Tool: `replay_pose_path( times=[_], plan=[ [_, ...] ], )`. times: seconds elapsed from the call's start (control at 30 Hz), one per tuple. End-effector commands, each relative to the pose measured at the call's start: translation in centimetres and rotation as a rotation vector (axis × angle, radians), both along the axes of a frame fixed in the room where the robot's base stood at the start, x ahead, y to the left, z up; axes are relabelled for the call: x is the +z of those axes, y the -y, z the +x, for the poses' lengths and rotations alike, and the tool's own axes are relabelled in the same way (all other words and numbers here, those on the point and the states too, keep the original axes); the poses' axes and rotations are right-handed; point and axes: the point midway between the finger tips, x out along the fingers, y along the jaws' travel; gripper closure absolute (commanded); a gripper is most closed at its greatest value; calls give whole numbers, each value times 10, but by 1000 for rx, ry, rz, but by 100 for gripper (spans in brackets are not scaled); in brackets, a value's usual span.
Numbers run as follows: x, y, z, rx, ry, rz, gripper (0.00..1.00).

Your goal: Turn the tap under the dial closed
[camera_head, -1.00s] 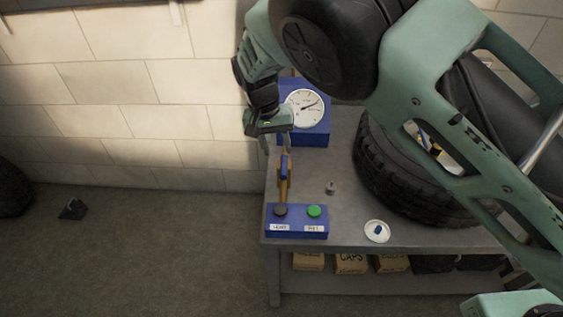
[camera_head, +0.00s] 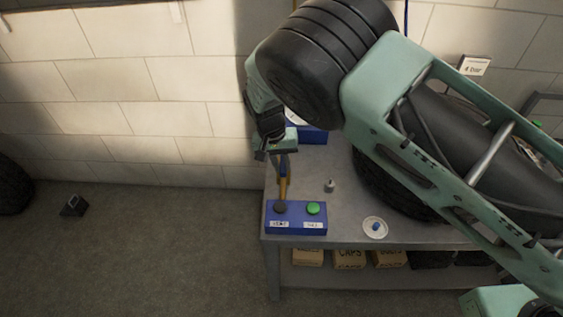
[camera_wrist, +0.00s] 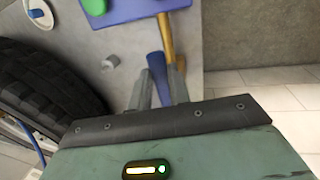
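The tap's blue lever (camera_head: 284,164) sits at a brass-coloured pipe (camera_head: 283,187) on the bench, behind the blue button box. In the wrist view the blue lever (camera_wrist: 157,72) runs between the two fingers of my gripper (camera_wrist: 158,80), beside the brass pipe (camera_wrist: 165,38). The fingers are apart, and I cannot tell whether either touches the lever. In the head view my gripper (camera_head: 281,153) is above the tap, its fingers mostly hidden. The white dial (camera_head: 295,118) on its blue box is mostly hidden behind my arm.
The blue button box (camera_head: 296,222) has a dark and a green button. A small grey knob (camera_head: 330,185) and a white dish (camera_head: 375,228) with a blue piece stand on the bench (camera_head: 345,215). A tyre (camera_head: 385,190) fills its right. A sign (camera_head: 474,66) reads "4 bar".

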Motion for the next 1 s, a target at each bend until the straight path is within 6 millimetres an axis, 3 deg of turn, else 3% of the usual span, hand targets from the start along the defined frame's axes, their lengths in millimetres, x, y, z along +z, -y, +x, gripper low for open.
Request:
replay_pose_path(
  times=[0.47, 1.0],
  plan=[
    [0, 5, 0, 88, 0, 1, 100],
    [0, 27, 5, 554, 1, 2, 100]
  ],
)
